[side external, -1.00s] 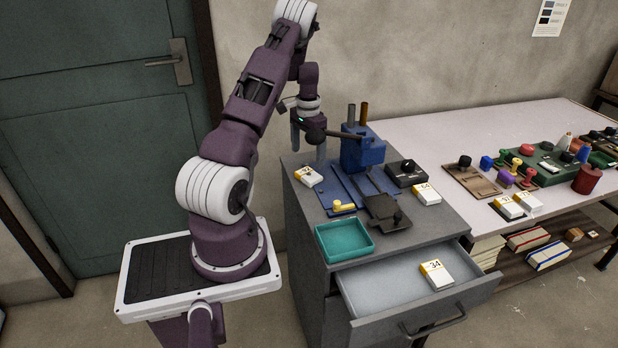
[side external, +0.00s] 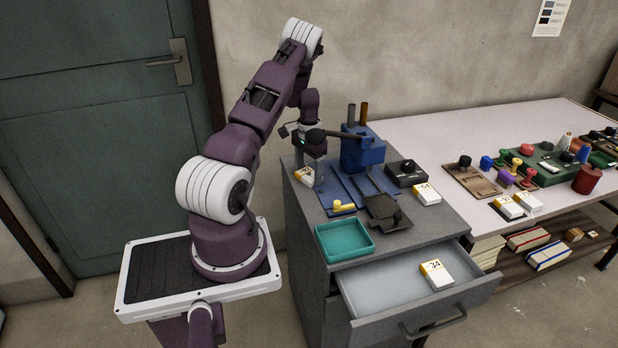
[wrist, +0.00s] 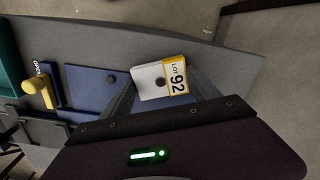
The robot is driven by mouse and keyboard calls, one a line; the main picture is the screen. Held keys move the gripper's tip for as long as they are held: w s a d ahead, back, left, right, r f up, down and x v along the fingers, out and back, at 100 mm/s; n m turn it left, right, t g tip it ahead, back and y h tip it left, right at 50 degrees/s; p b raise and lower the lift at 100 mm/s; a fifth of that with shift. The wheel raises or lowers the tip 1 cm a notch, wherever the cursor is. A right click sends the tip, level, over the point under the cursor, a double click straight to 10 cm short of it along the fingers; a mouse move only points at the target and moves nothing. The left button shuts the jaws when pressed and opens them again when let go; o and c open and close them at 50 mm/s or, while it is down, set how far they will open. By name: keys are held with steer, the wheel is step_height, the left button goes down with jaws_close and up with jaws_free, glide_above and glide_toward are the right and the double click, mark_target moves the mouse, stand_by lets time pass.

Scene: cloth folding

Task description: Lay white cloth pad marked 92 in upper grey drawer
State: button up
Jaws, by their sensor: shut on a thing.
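The white cloth pad marked 92 (wrist: 150,82), with a yellow-edged label, is at the back left corner of the grey cabinet top; in the side view the pad (side external: 302,175) is partly hidden by a finger. My gripper (side external: 309,178) is lowered over it and shut on it, with one finger on each side in the wrist view (wrist: 161,88). The pad is at the height of the cabinet top. The upper grey drawer (side external: 375,294) is pulled open at the front and holds another white pad marked 34 (side external: 436,275) towards its right end.
A teal tray (side external: 344,240) stands at the cabinet's front left. A blue press (side external: 362,150), a dark stamp box (side external: 406,174) and another pad (side external: 427,194) are on the cabinet top. The drawer's left part is clear.

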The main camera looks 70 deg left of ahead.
steer(key=shift+c, duration=0.7)
step_height(320, 180, up, 10)
steer(key=r, duration=0.1)
step_height(320, 180, up, 17)
steer(key=m, duration=2.2)
glide_above(384, 293)
step_height(384, 293, down, 35)
steer(key=shift+f, duration=0.2)
steer(key=shift+f, duration=0.1)
